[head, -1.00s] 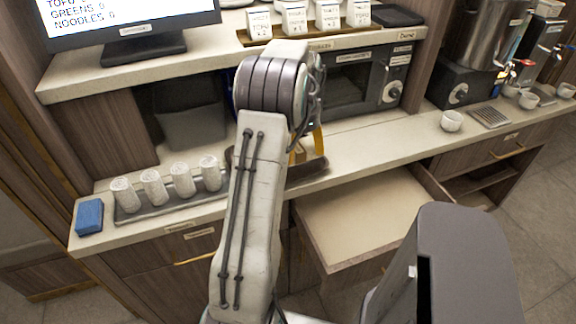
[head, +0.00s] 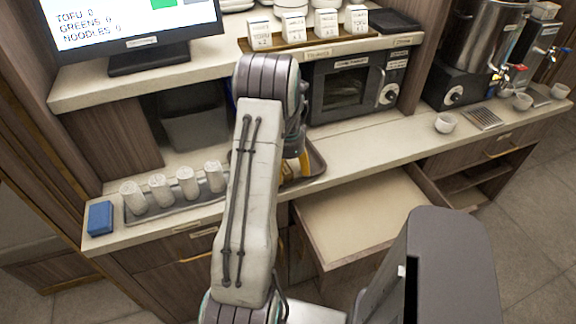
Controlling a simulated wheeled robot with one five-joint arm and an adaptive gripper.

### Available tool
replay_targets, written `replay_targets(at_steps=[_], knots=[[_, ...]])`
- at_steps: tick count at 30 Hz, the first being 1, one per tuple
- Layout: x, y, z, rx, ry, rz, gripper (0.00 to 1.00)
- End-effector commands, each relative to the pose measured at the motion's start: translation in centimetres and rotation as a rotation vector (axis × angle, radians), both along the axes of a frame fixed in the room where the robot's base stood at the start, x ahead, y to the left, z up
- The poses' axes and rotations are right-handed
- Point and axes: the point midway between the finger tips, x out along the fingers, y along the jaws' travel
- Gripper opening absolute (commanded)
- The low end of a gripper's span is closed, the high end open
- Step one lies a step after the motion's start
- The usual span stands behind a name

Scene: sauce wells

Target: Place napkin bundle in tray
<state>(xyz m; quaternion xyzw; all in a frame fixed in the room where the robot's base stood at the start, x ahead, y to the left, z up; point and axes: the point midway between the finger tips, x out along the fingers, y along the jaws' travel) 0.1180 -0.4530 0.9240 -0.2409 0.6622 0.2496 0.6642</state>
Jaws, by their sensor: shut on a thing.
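My gripper (head: 296,168) shows only in part, as yellow fingers low behind my arm, over a brown tray (head: 317,163) on the counter. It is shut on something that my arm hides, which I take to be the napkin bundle. How far the held thing is above the tray, or whether it touches it, cannot be told. Several white rolled bundles (head: 161,190) stand in a long grey tray (head: 150,217) at the left of the counter. My arm covers the right end of that grey tray and the left part of the brown tray.
A blue sponge (head: 100,218) lies at the counter's left end. An open drawer (head: 355,215) juts out below the counter. An oven (head: 345,88) stands behind, under a shelf with labelled white boxes (head: 293,28). The counter between brown tray and white cup (head: 445,123) is clear.

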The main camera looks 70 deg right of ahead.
Motion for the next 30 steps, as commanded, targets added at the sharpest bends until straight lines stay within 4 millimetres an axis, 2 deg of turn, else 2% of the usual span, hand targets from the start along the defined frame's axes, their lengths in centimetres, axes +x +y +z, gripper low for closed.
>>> replay_targets(at_steps=[15, 16, 23, 30], knots=[[0.00, -0.01, -0.65, -0.001, -0.001, 0.000, 0.44], [-0.01, 0.00, -0.58, -0.001, -0.001, 0.000, 0.79], [-0.01, 0.00, -0.52, -0.001, -0.001, 0.000, 1.00], [0.00, -0.01, -0.47, -0.001, -0.001, 0.000, 1.00]])
